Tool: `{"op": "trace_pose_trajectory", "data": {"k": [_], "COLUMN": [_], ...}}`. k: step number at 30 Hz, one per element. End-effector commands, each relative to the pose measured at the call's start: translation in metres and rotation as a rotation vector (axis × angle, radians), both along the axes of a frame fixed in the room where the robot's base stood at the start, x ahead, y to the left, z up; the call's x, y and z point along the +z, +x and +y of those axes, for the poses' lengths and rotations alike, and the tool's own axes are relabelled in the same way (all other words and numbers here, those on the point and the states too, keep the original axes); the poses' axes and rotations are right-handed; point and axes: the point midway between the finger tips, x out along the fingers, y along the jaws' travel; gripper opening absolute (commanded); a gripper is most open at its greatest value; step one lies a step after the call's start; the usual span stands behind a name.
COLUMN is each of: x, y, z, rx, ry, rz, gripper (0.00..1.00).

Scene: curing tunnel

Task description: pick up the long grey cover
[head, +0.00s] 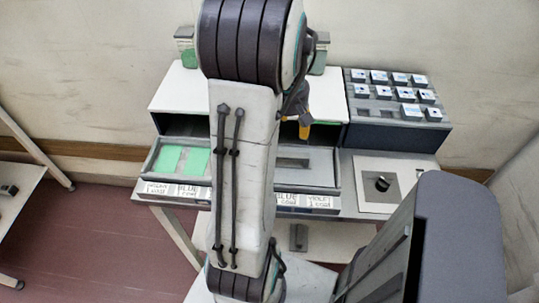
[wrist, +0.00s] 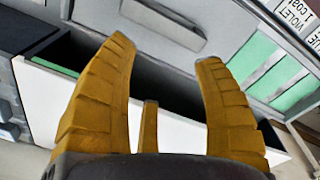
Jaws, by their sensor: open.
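What I take to be the long grey cover (head: 319,167) lies in the frame at the front of the white housing, right of the green cells; my arm hides part of it. A dark bar, perhaps its handle, runs along it. In the wrist view the cover (wrist: 208,22) is at the top, its bar beyond my fingertips. My gripper (wrist: 165,55) is open, with nothing between its yellow fingers. In the head view my gripper (head: 303,122) is behind my arm, in front of the housing opening and toward the back of the cover.
The white housing (head: 180,88) has a dark opening at its front. Green cells (head: 182,160) show left of my arm, above labels. A button panel (head: 398,97) stands at right, with a black knob (head: 382,183) on a white plate in front. A wall closes the back.

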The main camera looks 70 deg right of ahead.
Motion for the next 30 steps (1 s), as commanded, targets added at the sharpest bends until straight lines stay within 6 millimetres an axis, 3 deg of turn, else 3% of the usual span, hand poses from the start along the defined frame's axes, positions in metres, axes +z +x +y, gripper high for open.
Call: {"op": "trace_pose_trajectory", "data": {"k": [6,13,20,30], "x": [0.000,0.000,-0.004,-0.029], "y": [-0.002,-0.002,-0.003,-0.006], "z": [0.010,0.015,0.015,0.015], "rx": [0.420,0.714,0.829,0.838], "ry": [0.043,0.059,0.057,0.058], "rz": [0.023,0.031,0.033,0.033], "gripper": [0.62,0.62,0.62,0.62]}}
